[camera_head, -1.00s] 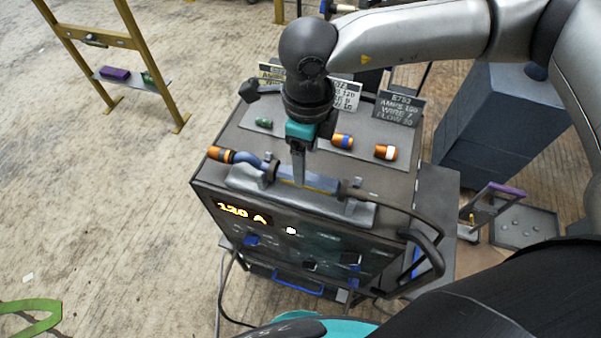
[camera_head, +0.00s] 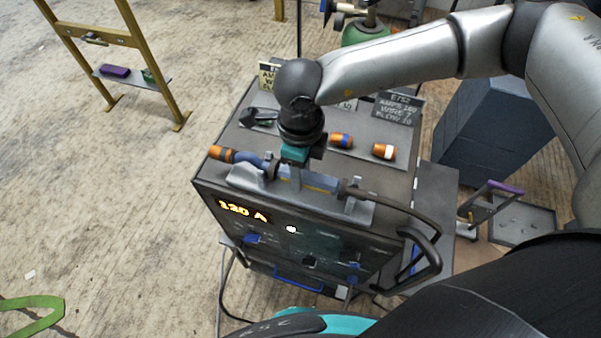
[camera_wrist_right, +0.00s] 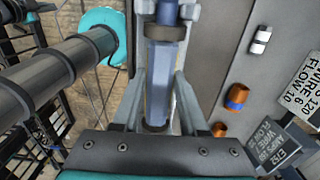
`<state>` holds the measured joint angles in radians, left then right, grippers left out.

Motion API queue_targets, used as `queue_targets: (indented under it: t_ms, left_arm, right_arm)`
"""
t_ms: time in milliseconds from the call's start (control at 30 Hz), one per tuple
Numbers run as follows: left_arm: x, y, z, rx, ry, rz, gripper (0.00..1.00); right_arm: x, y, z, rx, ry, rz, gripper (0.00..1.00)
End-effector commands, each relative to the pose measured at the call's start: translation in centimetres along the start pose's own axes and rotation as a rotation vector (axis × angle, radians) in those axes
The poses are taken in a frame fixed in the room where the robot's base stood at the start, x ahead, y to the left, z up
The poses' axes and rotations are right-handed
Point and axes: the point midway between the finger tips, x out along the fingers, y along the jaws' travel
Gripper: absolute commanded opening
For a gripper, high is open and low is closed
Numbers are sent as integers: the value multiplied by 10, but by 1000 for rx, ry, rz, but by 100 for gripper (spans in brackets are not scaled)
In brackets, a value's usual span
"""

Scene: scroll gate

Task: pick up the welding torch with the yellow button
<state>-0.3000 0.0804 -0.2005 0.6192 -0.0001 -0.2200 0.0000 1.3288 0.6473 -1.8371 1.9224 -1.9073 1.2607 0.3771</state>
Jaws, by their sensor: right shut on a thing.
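The welding torch lies across a grey cradle (camera_head: 240,177) on the front top edge of the welding machine. Its blue-grey handle (camera_head: 318,181) has an orange-tipped nozzle at the left and a dark cable at the right. A yellowish strip shows along the handle, but I cannot make out a button. My right gripper (camera_head: 295,179) points down and is shut on the handle, which still lies at the cradle. In the right wrist view the handle (camera_wrist_right: 162,75) runs between the two fingers of the gripper (camera_wrist_right: 160,98). My left gripper is not in view.
The welding machine (camera_head: 215,188) shows a lit "120 A" display. Orange nozzles (camera_head: 383,151) and label cards (camera_head: 398,108) stand on its top behind the torch. The torch cable (camera_head: 400,207) loops at the right. A blue-grey cabinet (camera_head: 487,130) stands at the right. Floor at left is mostly clear.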

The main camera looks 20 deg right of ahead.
Motion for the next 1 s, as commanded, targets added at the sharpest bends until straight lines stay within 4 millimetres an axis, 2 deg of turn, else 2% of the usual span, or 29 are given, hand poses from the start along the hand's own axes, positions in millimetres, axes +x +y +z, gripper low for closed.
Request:
queue_targets:
  t_ms: [33, 300, 767, 1000]
  left_arm:
    - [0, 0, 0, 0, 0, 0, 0]
    - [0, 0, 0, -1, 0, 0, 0]
    - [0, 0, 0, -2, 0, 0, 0]
    - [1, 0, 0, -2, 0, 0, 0]
  right_arm:
    - [0, 0, 0, 0, 0, 0, 31]
    - [0, 0, 0, 0, 0, -1, 1]
    - [-2, -1, 1, 0, -3, -2, 0]
    - [-16, -1, 2, 1, -6, -3, 0]
